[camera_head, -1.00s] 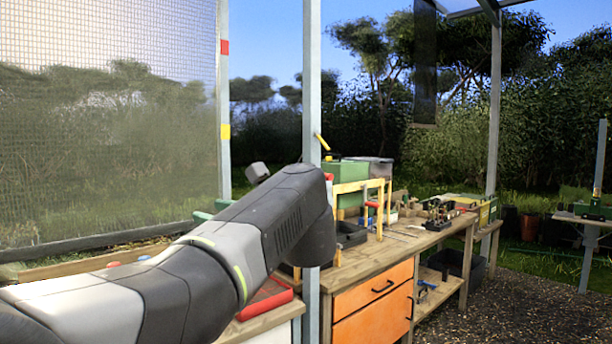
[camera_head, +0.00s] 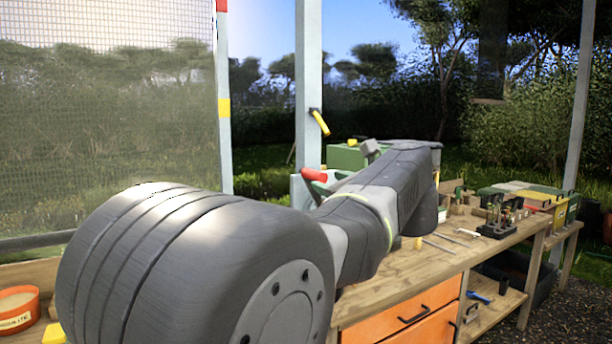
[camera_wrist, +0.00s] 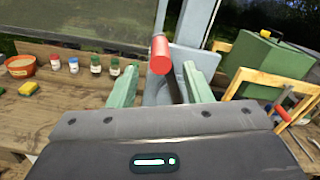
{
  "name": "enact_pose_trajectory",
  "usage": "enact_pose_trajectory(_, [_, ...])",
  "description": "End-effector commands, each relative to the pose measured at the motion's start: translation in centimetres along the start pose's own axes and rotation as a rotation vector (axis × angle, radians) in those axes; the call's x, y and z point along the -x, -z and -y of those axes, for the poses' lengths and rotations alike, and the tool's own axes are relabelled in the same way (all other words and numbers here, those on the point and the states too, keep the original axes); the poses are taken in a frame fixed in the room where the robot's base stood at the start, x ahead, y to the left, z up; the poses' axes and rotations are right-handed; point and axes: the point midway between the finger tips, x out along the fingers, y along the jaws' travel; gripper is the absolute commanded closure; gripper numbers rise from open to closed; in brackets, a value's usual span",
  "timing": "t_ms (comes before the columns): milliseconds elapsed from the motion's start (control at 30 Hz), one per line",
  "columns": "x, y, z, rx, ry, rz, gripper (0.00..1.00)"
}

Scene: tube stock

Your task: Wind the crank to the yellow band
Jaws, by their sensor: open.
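A red grip (camera_wrist: 160,55), apparently the crank's handle, stands in front of a blue-grey box (camera_wrist: 195,62) by the post. It also shows past my arm in the head view (camera_head: 314,175). My gripper (camera_wrist: 160,72) is open, with its green fingers on either side of the red grip in the picture; contact cannot be told. The yellow band (camera_head: 224,107) is on the slim post at the screen's right edge, below a red band (camera_head: 221,5). The mesh screen (camera_head: 110,130) hangs left of it, its dark bottom bar (camera_head: 35,241) lower than the yellow band.
A wooden bench (camera_head: 400,285) with orange drawers (camera_head: 400,318) runs right. A green box (camera_wrist: 270,55), yellow frame (camera_wrist: 240,85) and red-handled tool (camera_wrist: 283,113) stand right of my gripper. An orange pot (camera_wrist: 20,66), several small bottles (camera_wrist: 95,64) and a sponge (camera_wrist: 28,88) sit left.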

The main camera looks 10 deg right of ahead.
Motion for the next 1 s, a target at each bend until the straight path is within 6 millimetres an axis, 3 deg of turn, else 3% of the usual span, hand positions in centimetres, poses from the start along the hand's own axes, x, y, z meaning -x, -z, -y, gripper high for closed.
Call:
enact_pose_trajectory(100, [-2.2,-0.2,-0.1,-0.001,-0.005,0.001,0.55])
enact_pose_trajectory(300, [-4.8,-0.1,0.0,-0.001,-0.003,0.000,0.55])
enact_pose_trajectory(733, [-5.8,0.0,0.0,0.000,0.000,-0.001,0.55])
enact_pose_trajectory(767, [-5.8,0.0,0.0,0.000,0.000,-0.001,0.57])
enact_pose_trajectory(1000, [-5.8,0.0,0.0,0.000,0.000,0.000,1.00])
